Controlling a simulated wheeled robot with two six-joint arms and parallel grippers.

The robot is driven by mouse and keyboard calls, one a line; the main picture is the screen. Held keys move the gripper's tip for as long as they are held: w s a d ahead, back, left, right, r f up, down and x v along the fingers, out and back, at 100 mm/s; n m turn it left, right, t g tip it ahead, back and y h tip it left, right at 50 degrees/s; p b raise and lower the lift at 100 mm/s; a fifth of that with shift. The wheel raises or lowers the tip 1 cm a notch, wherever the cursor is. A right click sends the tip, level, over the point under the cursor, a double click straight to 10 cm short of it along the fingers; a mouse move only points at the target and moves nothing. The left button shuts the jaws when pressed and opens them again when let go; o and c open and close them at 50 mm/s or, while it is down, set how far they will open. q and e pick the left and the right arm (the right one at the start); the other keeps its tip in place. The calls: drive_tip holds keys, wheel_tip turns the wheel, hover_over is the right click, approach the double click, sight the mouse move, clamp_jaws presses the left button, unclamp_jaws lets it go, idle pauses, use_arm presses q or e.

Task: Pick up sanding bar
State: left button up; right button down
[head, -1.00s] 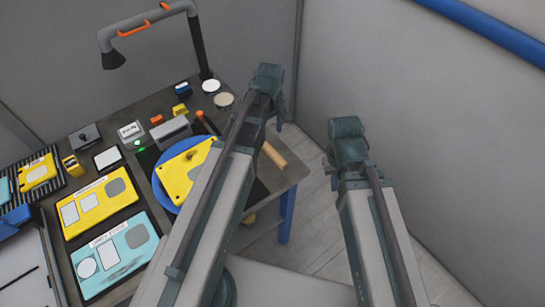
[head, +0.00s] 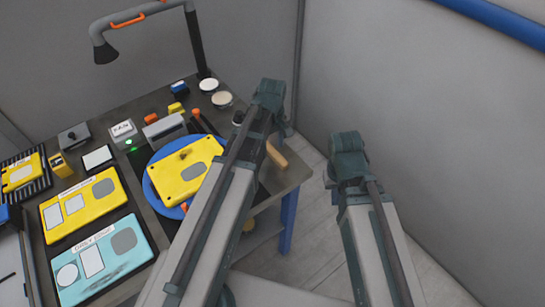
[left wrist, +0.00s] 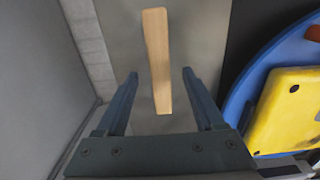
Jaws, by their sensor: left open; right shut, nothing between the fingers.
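The sanding bar, a plain light wooden bar (left wrist: 158,45), lies on the grey table top in the left wrist view. In the head view the bar (head: 277,155) shows partly behind my left arm, near the table's right end. My left gripper (left wrist: 160,74) is open, with its two fingers on either side of the bar's near part in the picture. No contact shows, and I cannot tell the height gap. In the head view my left fingers are hidden by the arm. My right arm is raised at the right, and its fingers do not show.
A blue round plate (head: 151,191) with a yellow panel (head: 182,172) lies left of my left arm. Yellow and light-blue boards (head: 78,207), small blocks and a lamp (head: 106,52) fill the table's left and back. A grey wall (head: 420,120) stands close at the right.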

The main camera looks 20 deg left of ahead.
use_arm(q)
wheel_tip(320, 180, down, 3)
drive_tip(key=shift+r+b, duration=0.15)
drive_tip(key=shift+b, duration=0.7)
use_arm(e)
wheel_tip(320, 180, down, 2)
drive_tip(key=shift+f, duration=0.25)
use_arm(q)
drive_tip(key=shift+r, duration=0.1)
clamp_jaws()
